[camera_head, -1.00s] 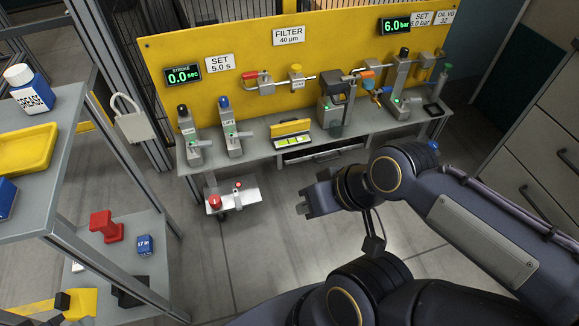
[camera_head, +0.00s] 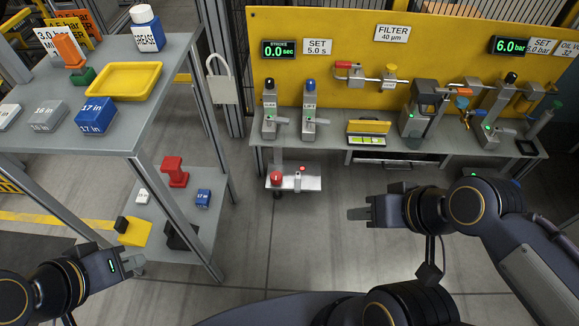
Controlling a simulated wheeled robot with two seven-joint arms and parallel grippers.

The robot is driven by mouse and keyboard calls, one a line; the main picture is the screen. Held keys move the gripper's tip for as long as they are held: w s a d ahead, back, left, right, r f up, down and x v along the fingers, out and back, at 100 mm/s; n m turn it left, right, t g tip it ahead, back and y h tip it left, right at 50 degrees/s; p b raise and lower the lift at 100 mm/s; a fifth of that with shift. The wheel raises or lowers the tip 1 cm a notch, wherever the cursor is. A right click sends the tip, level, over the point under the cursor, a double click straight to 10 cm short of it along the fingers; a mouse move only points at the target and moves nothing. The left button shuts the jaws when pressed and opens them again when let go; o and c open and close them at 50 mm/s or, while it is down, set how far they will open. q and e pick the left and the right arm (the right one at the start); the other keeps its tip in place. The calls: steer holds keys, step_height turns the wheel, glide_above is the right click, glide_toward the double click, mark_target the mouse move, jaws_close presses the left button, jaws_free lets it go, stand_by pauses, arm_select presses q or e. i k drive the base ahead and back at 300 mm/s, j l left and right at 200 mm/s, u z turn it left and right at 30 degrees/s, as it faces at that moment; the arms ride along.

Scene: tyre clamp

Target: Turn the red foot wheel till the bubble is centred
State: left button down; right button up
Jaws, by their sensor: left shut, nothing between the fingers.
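The red foot wheel (camera_head: 277,178) is a small red knob at the left end of a low grey plate (camera_head: 311,184) under the bench. A smaller red knob (camera_head: 302,168) tops a short post on that plate. A yellow-cased level (camera_head: 367,132) with a green vial (camera_head: 366,141) sits on the bench; the bubble is too small to read. My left gripper (camera_head: 136,264) is shut and empty at lower left, over the floor and well apart from the wheel. My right gripper (camera_head: 357,214) is over the floor, right of and nearer than the plate; its finger gap is not clear.
A grey bench (camera_head: 340,157) with a yellow back panel (camera_head: 450,60) carries lever devices. At left, a shelf rack (camera_head: 150,148) holds a yellow tray (camera_head: 124,82), blue boxes and a red part (camera_head: 175,171); its post (camera_head: 181,222) stands between my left gripper and the wheel.

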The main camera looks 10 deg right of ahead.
mark_target(276, 176)
steer(key=l+u, duration=0.1)
steer(key=u, duration=0.35)
steer(key=i+l+u, duration=0.1)
steer(key=u, duration=0.4)
steer(key=l+u, duration=0.15)
steer(key=u, duration=0.3)
steer(key=l+u, duration=0.2)
steer(key=l, duration=0.2)
steer(key=k+l+u, duration=0.1)
steer(key=l+u, duration=0.15)
steer(key=k+l+u, duration=0.2)
steer(key=l, duration=0.25)
steer(key=l+u, duration=0.2)
steer(key=l, duration=0.2)
steer(key=k+l, duration=0.1)
steer(key=l, duration=0.2)
steer(key=k+l, duration=0.15)
steer(key=l, duration=0.15)
steer(key=k+l, duration=0.1)
steer(key=l, duration=0.2)
steer(key=u, duration=0.05)
